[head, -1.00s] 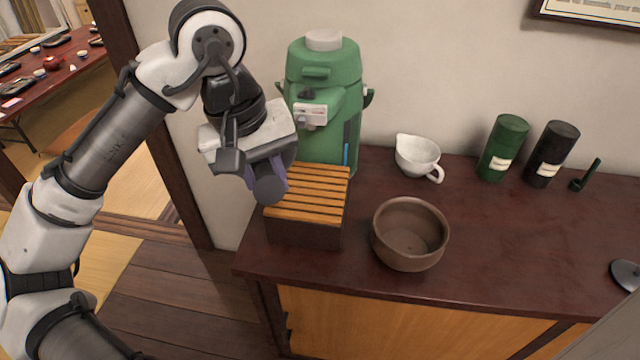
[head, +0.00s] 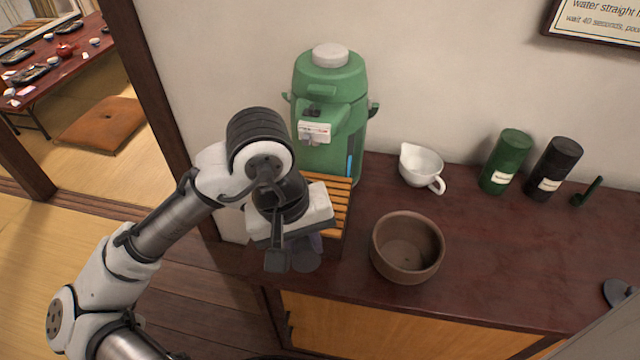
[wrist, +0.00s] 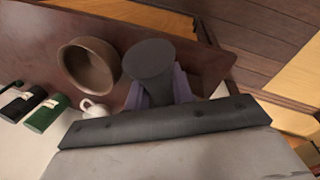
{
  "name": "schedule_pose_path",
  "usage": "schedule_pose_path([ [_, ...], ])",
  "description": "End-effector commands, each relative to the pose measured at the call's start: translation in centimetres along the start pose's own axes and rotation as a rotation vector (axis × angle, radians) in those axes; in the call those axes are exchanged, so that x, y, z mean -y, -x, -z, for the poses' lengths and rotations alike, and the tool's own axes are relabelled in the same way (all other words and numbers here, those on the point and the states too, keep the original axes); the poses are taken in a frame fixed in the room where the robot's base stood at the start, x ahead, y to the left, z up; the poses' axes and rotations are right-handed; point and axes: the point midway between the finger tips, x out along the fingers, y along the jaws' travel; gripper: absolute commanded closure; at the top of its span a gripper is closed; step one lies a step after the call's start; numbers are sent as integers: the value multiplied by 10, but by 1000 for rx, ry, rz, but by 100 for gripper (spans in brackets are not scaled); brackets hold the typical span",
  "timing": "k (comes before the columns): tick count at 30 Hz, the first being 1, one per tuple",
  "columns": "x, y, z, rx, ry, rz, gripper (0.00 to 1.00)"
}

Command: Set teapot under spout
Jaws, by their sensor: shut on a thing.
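My gripper (head: 303,243) is shut on a dark grey, flared, handle-like part, taken as the teapot's handle (head: 306,261). In the wrist view the handle (wrist: 149,60) stands between the purple fingers with its round end showing. The teapot's body is hidden behind my gripper and wrist, so I cannot tell whether it touches anything. The green hot-water dispenser (head: 330,85) stands behind, with its spout area (head: 314,130) facing forward. The slatted wooden stand (head: 338,190) below the spout is largely covered by my gripper.
A brown bowl (head: 407,270) sits close to the right of the stand. A white spouted cup (head: 421,166), a green canister (head: 506,162) and a black canister (head: 554,168) stand along the wall. A dark lid-like disc (head: 619,294) lies far right. The counter between is clear.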

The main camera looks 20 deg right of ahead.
Motion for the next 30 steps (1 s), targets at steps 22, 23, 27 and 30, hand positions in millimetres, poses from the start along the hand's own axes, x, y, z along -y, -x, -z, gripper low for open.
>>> schedule_pose_path([
  [22,-42,-8,84,0,-6,1,100],
  [23,-42,-8,87,-1,-5,1,100],
  [27,-47,-9,96,0,-6,1,100],
  [30,-46,-22,100,3,-3,-1,100],
])
